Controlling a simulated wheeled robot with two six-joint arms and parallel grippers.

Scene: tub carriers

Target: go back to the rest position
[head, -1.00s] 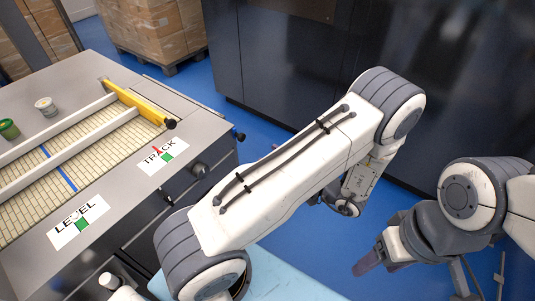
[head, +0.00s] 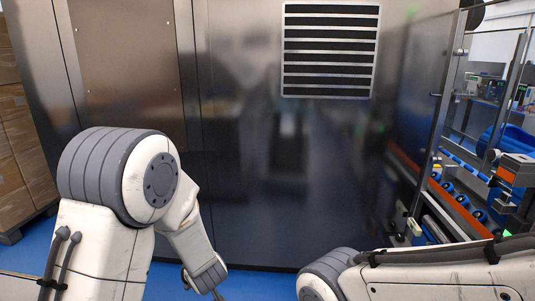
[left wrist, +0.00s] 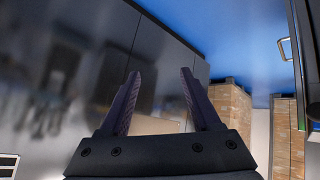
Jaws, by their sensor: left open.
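My left arm stands at the left of the head view, bent at its elbow, with its forearm hanging down in front of a dark cabinet (head: 270,200). Its gripper is mostly cut off by the bottom edge there. In the left wrist view my left gripper (left wrist: 160,75) shows two dark fingers spread apart with nothing between them. My right arm lies across the bottom right of the head view, and its gripper is out of view.
Stacked cardboard boxes (head: 20,150) stand at the far left, and also show in the left wrist view (left wrist: 232,108). A conveyor with orange rails (head: 440,200) and blue parts is at the right. Blue floor (head: 170,280) lies before the cabinet.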

